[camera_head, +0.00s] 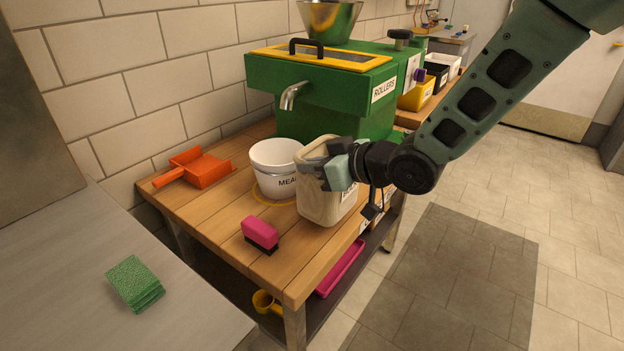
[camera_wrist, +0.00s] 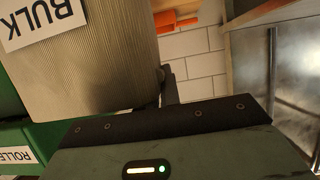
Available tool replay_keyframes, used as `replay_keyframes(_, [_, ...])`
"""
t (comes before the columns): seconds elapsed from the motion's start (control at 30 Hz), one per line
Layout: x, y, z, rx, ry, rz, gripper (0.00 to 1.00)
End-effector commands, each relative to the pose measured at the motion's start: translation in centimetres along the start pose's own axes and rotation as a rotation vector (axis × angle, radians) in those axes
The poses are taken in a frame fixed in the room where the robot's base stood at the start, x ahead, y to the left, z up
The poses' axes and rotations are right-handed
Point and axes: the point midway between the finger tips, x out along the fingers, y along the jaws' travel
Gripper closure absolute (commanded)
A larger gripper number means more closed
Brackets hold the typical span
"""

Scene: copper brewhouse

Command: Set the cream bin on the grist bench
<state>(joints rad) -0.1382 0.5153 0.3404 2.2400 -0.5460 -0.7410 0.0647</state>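The cream bin (camera_head: 318,200) is a tall, pale, open-topped box at the right edge of the wooden grist bench (camera_head: 215,225), roughly upright. My gripper (camera_head: 338,165) comes in from the right and is shut on its upper side. I cannot tell whether the bin's base touches the bench top or hangs just above it. In the wrist view the bin (camera_wrist: 95,65) fills the upper left, with a white "BULK" label, and a dark finger shows along its right side. The other finger is hidden.
A white tub (camera_head: 272,160) stands just left of the bin. The green roller mill (camera_head: 320,92) is behind. A pink brush (camera_head: 261,234) and orange dustpan (camera_head: 200,168) lie on the bench. A pink tray (camera_head: 343,268) and yellow scoop (camera_head: 266,303) are on the lower shelf.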

Motion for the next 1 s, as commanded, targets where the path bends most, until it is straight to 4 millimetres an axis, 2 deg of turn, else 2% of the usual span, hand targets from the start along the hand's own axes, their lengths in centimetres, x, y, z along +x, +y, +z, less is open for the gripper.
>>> replay_keyframes(0.03, [0.4,0.0,1.0,0.0,-0.001,-0.001,1.0])
replay_keyframes(0.17, [1.0,0.0,2.5,0.0,-0.001,0.0,1.0])
replay_keyframes(0.53, [1.2,0.0,2.8,-0.001,0.001,0.001,1.0])
replay_keyframes(0.63, [1.1,0.0,2.8,0.0,-0.001,0.001,0.74])
replay_keyframes(1.0, [0.9,0.0,2.4,0.0,-0.001,0.001,0.74])
